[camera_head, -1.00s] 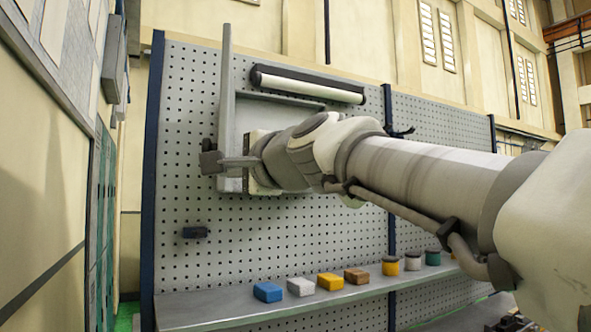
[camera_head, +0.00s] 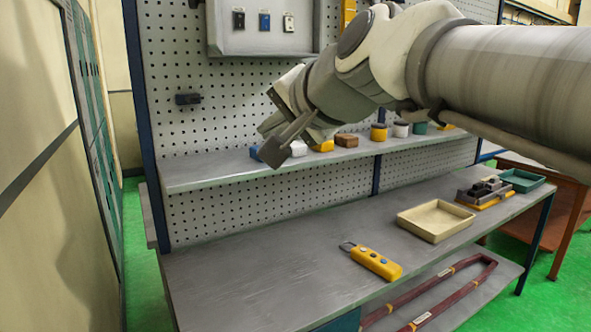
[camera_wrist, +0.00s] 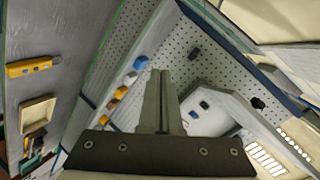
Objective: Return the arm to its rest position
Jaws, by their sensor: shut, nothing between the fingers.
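My gripper (camera_head: 286,141) is shut and empty, held in the air in front of the shelf of the pegboard bench. My arm reaches in from the right in the head view. In the wrist view the gripper's fingers (camera_wrist: 161,100) are pressed together and point toward the pegboard and shelf. In the head view the gripper covers part of the blue and white blocks on the shelf behind it.
A yellow pendant (camera_head: 376,262) and a beige tray (camera_head: 436,220) lie on the workbench (camera_head: 230,285). A grey panel box (camera_head: 225,35) hangs on the pegboard (camera_head: 180,125). The shelf (camera_head: 200,172) holds several blocks and jars. The bench's left part is clear.

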